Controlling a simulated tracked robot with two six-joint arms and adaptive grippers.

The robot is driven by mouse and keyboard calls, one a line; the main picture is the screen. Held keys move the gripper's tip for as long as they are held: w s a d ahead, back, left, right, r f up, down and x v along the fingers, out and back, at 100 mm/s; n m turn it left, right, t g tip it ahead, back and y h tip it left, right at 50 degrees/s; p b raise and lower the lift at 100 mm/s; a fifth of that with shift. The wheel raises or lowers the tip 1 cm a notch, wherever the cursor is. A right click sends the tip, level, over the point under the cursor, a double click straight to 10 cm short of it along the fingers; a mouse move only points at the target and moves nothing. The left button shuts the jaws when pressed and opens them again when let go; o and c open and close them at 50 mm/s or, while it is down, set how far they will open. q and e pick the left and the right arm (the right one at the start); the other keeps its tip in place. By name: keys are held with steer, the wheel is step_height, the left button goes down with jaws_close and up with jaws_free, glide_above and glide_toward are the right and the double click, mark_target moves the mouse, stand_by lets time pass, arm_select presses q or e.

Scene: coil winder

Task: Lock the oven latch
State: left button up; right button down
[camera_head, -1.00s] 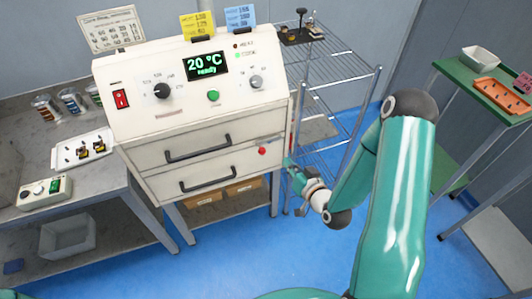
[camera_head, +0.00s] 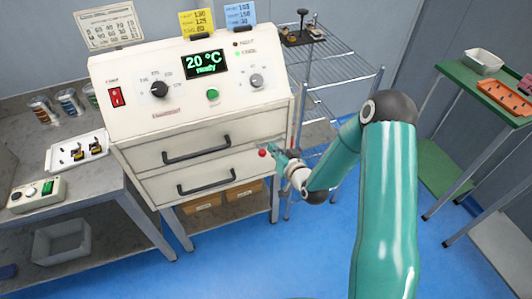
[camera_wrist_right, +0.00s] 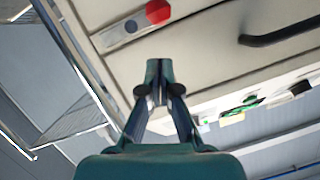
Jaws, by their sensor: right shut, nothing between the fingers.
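The white oven (camera_head: 130,120) stands in the middle of the head view, with two dark drawer handles on its front. The latch shows as a red knob (camera_head: 262,153) at the right side of the oven front. In the right wrist view the red knob (camera_wrist_right: 158,11) sits at one end of a light plate (camera_wrist_right: 128,27) on the cream panel. My right gripper (camera_head: 277,153) is just right of the knob in the head view. In the wrist view its fingers (camera_wrist_right: 159,66) are closed together, empty, and appear apart from the knob. My left gripper is not in view.
A wire shelf rack (camera_head: 335,68) stands close behind and right of the oven. A dark drawer handle (camera_wrist_right: 280,33) is near the knob in the wrist view. A green table (camera_head: 470,80) with trays is far right. The blue floor in front is clear.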

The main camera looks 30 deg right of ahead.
steer(key=shift+w+a+f, duration=0.2)
steer(key=shift+w+f, duration=0.3)
steer(key=shift+f, duration=0.35)
steer(key=shift+w+a+f, duration=0.2)
steer(key=shift+w+f, duration=0.25)
steer(key=shift+f, duration=0.4)
step_height(320, 180, down, 6)
steer(key=n+h+b, duration=0.2)
steer(key=n+b, duration=0.2)
steer(key=b, duration=0.3)
steer(key=n+h+b, duration=0.2)
steer(key=n+b, duration=0.2)
steer(key=b, duration=0.4)
steer(key=n+h+b, duration=0.2)
steer(key=n+b, duration=0.3)
steer(key=b, duration=0.2)
steer(key=shift+d+r+b, duration=0.1)
steer(key=shift+b, duration=0.2)
